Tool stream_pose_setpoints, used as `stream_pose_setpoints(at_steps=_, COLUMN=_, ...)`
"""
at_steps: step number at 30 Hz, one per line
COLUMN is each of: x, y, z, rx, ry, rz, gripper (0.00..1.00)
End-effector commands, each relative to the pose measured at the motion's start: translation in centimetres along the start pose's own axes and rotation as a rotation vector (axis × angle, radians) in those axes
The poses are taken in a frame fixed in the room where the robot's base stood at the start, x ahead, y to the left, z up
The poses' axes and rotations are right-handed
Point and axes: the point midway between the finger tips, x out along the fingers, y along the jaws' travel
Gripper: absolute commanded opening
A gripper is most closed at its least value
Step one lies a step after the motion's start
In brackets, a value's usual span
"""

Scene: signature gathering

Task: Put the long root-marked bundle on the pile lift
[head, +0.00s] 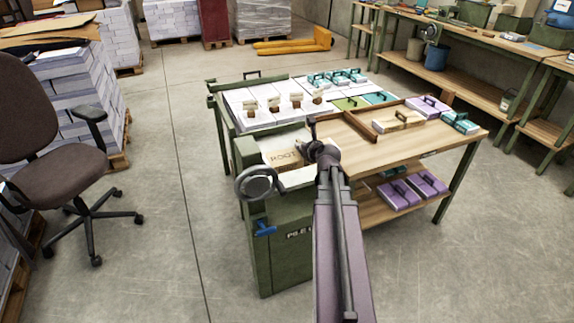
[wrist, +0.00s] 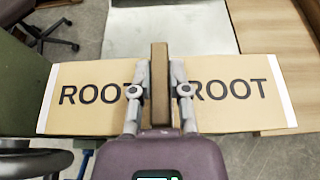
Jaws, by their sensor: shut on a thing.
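The long root-marked bundle (wrist: 85,97) is tan with white ends and the word ROOT printed twice. A brown upright handle (wrist: 160,55) stands at its middle. My gripper (wrist: 160,75) is shut on this handle, one finger on each side. In the head view the bundle (head: 283,157) is at the near end of the green pile lift (head: 285,245), partly hidden by my gripper (head: 318,150) and arm. I cannot tell whether it rests on the lift or hangs just above it.
A wooden table (head: 440,140) adjoins the lift on the right, with teal, purple and tan bundles on it. Purple bundles (head: 400,194) lie on its lower shelf. White bundles with handles stand behind the lift. An office chair (head: 50,115) is at left. Floor between is clear.

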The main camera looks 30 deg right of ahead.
Motion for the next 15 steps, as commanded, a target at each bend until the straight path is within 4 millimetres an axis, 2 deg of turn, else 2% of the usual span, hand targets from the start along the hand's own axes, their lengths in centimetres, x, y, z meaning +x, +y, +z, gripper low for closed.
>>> stream_pose_setpoints(at_steps=1, x=0.6, y=0.0, z=-1.4, rx=0.001, ry=-0.001, rz=-0.001, gripper=0.0)
stream_pose_setpoints(at_steps=6, x=1.3, y=-0.1, z=-3.1, rx=0.001, ry=-0.001, rz=-0.001, gripper=0.0)
stream_pose_setpoints(at_steps=15, x=1.6, y=-0.1, z=-3.9, rx=0.001, ry=-0.001, rz=-0.002, gripper=0.0)
